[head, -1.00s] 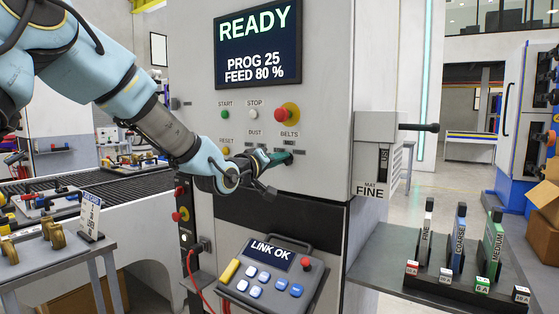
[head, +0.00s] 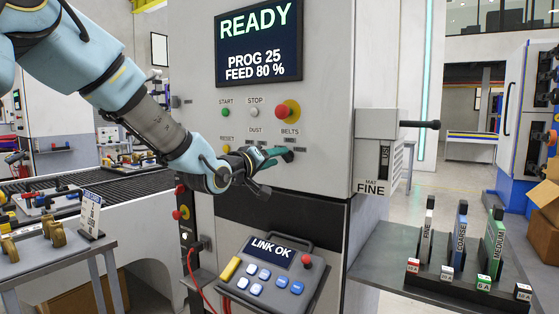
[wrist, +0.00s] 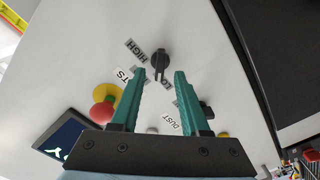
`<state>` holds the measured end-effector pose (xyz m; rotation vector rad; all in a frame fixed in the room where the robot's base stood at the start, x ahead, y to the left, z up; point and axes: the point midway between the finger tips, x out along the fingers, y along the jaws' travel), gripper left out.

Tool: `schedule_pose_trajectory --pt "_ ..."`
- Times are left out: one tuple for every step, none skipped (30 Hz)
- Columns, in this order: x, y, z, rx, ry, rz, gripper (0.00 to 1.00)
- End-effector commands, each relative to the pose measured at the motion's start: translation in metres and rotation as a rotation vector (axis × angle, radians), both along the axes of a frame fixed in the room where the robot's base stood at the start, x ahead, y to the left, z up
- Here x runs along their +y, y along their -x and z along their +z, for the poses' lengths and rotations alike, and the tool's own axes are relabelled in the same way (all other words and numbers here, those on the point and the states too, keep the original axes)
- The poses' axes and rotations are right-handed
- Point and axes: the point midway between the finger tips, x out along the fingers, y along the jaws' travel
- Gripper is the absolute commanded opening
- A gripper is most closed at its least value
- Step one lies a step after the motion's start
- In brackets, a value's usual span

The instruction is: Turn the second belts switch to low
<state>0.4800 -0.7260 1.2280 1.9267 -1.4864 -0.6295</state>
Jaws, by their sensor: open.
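My gripper (head: 278,153) is at the machine's front panel, just below the BELTS label (head: 290,132). In the wrist view its two teal fingers (wrist: 158,72) are open and apart. The dark belts switch (wrist: 160,60) shows between and slightly beyond the fingertips, with a gap to each finger. A HIGH label (wrist: 137,50) lies to its upper left. Another label beginning with LO, at its lower right, is partly hidden by the right finger. In the head view the gripper largely hides the switch.
A red emergency button (head: 288,110) on a yellow base sits above the BELTS label; it also shows in the wrist view (wrist: 103,112). The dust switch (wrist: 207,110) is beside the right finger. A pendant (head: 268,278) reading LINK OK stands below the arm.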

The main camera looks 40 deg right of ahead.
Motion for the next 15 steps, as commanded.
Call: schedule_pose_trajectory --pt "0.011 0.001 -0.003 -0.006 -0.002 0.004 0.46" --pt "0.017 0.003 -0.003 -0.005 -0.001 0.003 0.46" --pt "0.026 0.005 -0.003 -0.005 -0.001 0.004 0.46" --pt "0.031 0.007 -0.003 -0.005 -0.001 0.004 0.46" --pt "0.037 0.009 -0.003 -0.005 -0.002 0.004 0.46" --pt "0.044 0.011 -0.002 -0.006 -0.002 0.003 0.46" --pt "0.050 0.012 -0.003 -0.003 -0.002 0.003 0.46" --pt "0.055 0.013 -0.002 -0.005 -0.002 0.004 0.46" --pt "0.061 0.016 -0.003 -0.004 -0.002 0.002 0.46" --pt "0.065 0.016 -0.001 -0.005 -0.001 0.002 0.46" --pt "0.068 0.017 -0.001 -0.004 -0.001 0.003 0.46" --pt "0.073 0.018 -0.002 -0.002 -0.001 0.002 0.46" --pt "0.075 0.019 -0.001 -0.003 -0.001 0.002 0.46" --pt "0.077 0.020 -0.001 -0.003 -0.001 0.001 0.46" --pt "0.079 0.021 -0.001 -0.002 -0.001 0.001 0.46"
